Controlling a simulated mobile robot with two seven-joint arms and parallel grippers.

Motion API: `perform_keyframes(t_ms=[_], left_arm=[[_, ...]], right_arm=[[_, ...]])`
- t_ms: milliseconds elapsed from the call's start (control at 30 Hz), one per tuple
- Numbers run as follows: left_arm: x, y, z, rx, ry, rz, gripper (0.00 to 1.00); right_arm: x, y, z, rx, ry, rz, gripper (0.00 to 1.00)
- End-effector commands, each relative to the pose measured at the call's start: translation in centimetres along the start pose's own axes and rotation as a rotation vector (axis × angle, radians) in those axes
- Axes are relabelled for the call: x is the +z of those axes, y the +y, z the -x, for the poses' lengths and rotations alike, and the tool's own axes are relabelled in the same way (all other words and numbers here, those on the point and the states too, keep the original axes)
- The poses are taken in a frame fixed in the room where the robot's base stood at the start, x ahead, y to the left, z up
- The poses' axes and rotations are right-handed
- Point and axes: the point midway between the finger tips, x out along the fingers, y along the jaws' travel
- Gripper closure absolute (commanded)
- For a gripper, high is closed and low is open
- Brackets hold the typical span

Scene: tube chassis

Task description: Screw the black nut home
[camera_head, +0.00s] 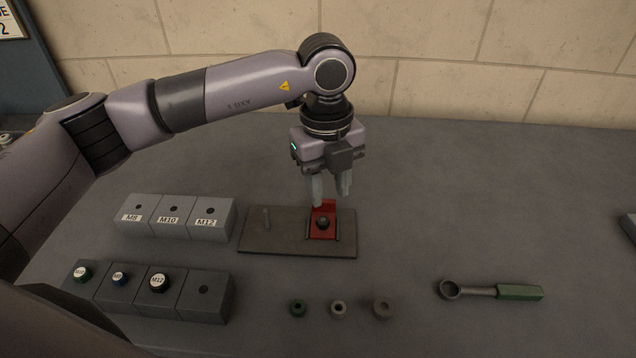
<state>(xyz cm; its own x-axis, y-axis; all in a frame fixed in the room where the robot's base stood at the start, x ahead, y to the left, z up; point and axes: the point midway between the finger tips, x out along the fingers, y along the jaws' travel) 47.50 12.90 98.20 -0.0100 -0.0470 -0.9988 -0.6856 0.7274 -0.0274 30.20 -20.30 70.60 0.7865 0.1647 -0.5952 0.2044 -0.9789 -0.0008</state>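The black nut (323,223) sits in the middle of a red fixture (329,207) on a dark flat plate (270,243). Whether a stud passes through the nut is too small to tell. My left gripper (331,198) points down just above and behind the nut. Its two fingers are apart with nothing visible between them, and they do not appear to touch the nut. My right gripper does not show.
Blocks labelled M8, M10 and M12 (210,234) stand left of the plate. A front row of blocks (203,308) holds several capped pieces. The table's right side is mostly clear.

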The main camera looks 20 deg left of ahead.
Motion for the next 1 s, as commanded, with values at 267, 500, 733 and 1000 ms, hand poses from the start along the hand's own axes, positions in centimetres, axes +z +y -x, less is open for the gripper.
perform_keyframes(t_ms=[267,500,733,1000], left_arm=[[0.8,0.5,-0.7,0.029,-0.043,0.051,0.62],[0.8,0.6,-2.9,0.027,-0.040,0.049,0.62],[0.9,0.6,-5.7,0.027,-0.040,0.048,0.62],[1.0,0.6,-7.0,0.026,-0.041,0.079,0.62]], right_arm=[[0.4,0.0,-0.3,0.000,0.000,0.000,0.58],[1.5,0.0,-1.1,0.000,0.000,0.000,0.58],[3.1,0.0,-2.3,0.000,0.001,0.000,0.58],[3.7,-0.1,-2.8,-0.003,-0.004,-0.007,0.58]])
